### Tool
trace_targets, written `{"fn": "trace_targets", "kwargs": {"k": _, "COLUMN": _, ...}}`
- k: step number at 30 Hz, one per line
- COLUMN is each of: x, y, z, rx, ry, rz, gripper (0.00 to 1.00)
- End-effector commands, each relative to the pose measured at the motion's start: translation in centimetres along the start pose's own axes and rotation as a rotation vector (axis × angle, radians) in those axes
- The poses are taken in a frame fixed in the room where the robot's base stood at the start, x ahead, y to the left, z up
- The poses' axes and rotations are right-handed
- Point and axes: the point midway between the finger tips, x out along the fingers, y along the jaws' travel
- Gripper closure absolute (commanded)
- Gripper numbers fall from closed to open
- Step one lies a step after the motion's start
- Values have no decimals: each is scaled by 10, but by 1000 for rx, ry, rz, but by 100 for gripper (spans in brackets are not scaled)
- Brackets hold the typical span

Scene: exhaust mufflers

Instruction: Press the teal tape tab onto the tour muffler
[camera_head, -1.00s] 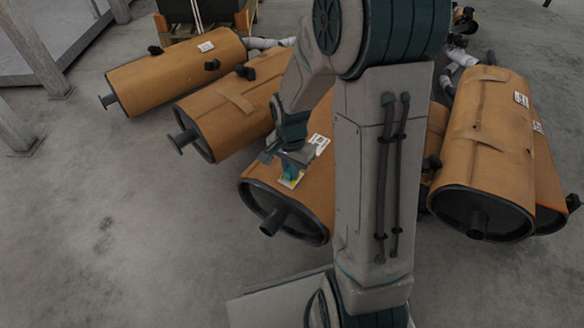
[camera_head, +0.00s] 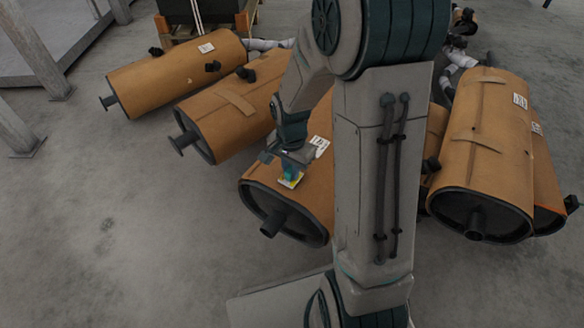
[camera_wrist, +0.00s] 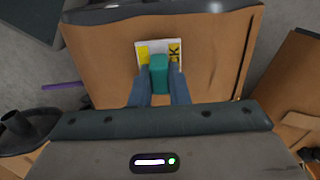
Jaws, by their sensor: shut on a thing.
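The teal tape tab (camera_wrist: 160,73) is held between the two blue fingers of my gripper (camera_wrist: 160,88). My gripper (camera_head: 290,170) is shut on the tab, above the front end of a brown-wrapped muffler (camera_head: 316,195) in the middle. The tab lies over a white and yellow label (camera_wrist: 173,49) on that muffler in the wrist view; the label shows in the head view (camera_head: 291,181) just below my gripper. I cannot tell whether the tab touches the muffler. The label's writing is partly hidden, and my arm hides much of the muffler. Which muffler is the tour one is not readable.
Two brown mufflers lie to the left, one farther (camera_head: 165,75) and one nearer (camera_head: 225,115). A crate (camera_head: 203,15) is at the back. The concrete floor (camera_head: 100,220) at left is clear.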

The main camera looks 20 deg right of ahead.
Motion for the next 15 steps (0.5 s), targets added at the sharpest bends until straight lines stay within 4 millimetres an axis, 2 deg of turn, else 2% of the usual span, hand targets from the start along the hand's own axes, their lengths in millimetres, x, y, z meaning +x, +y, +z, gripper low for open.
{"fn": "trace_targets", "kwargs": {"k": 15, "x": 11, "y": 0, "z": 0, "rx": 0, "ry": 0, "rz": 0, "gripper": 100}}
